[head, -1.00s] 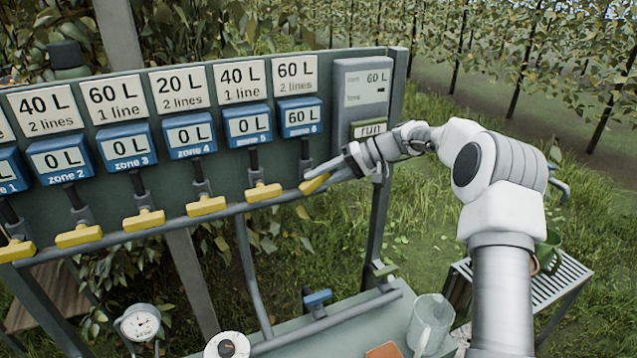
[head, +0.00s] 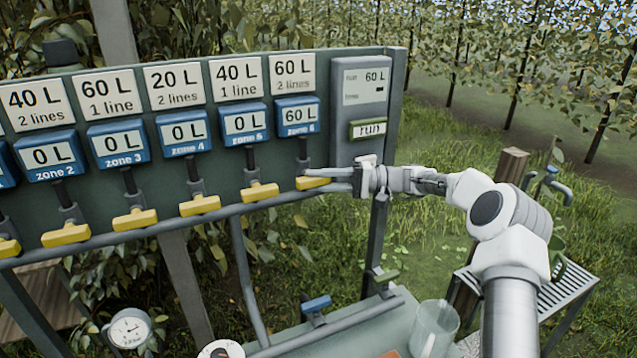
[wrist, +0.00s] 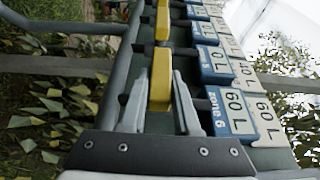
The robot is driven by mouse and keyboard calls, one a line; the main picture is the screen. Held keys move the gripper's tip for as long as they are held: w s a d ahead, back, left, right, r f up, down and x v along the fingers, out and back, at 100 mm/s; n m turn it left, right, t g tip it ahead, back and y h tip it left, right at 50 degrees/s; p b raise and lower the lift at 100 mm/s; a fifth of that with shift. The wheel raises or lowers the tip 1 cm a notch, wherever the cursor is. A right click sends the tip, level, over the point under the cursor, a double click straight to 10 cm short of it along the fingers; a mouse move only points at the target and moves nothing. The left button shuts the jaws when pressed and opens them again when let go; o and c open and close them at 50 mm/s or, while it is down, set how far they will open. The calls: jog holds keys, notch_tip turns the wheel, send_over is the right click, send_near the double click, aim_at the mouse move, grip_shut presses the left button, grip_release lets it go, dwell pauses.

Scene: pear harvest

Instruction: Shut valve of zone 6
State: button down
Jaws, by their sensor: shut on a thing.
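The zone 6 valve has a yellow handle (head: 313,183), in line with the other yellow handles on the pipe. Its blue meter (head: 298,115) reads 60 L, under a card reading 60 L, 2 lines. My gripper (head: 328,178) reaches in from the right and is shut on this handle. In the wrist view the two fingers (wrist: 160,82) lie on either side of the yellow handle (wrist: 160,92), beside the zone 6 meter (wrist: 228,108). The finger contact is partly hidden in the head view.
Zones 2 to 5 read 0 L; the zone 5 handle (head: 260,192) is close to the left. A run panel (head: 362,85) showing 60 L stands right of zone 6. Below are a blue-handled valve (head: 316,304), a gauge (head: 130,328) and a clear jug (head: 434,325).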

dwell(0.3)
jog(key=c, duration=0.6)
grip_release()
jog(key=shift+c, duration=0.2)
jog(key=d+b, duration=0.1)
jog(key=d, duration=1.6)
jog(key=shift+d, duration=0.15)
jog(key=shift+f, duration=0.1)
